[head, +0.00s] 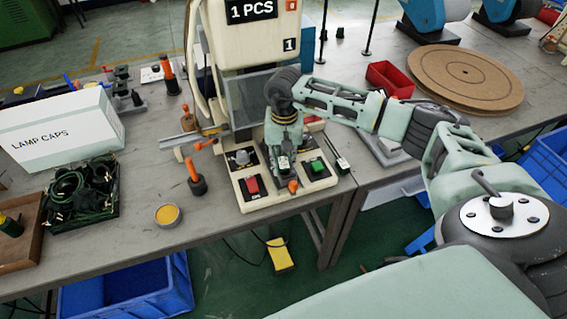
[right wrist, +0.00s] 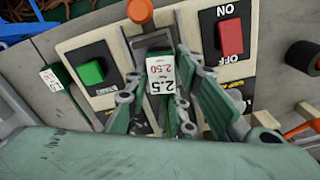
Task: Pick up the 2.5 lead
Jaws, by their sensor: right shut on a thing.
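The 2.5 lead (right wrist: 160,77) shows in the right wrist view as a dark green piece with a white tag printed 2.50 and 2.5. My right gripper (right wrist: 163,60) has its fingers on both sides of it and is shut on it, over the machine's front panel between the green and red buttons. In the head view my right gripper (head: 284,163) hangs over the middle of the machine base (head: 262,200) and mostly hides the lead. Whether the lead still touches the machine cannot be told. My left gripper is not in view.
Another tagged lead (right wrist: 50,80) lies beside the panel, near the green button (right wrist: 91,72). The red button (right wrist: 230,37) is on the other side. A black crate of green cables (head: 82,200), a yellow round tin (head: 167,214) and a LAMP CAPS box (head: 60,130) stand left.

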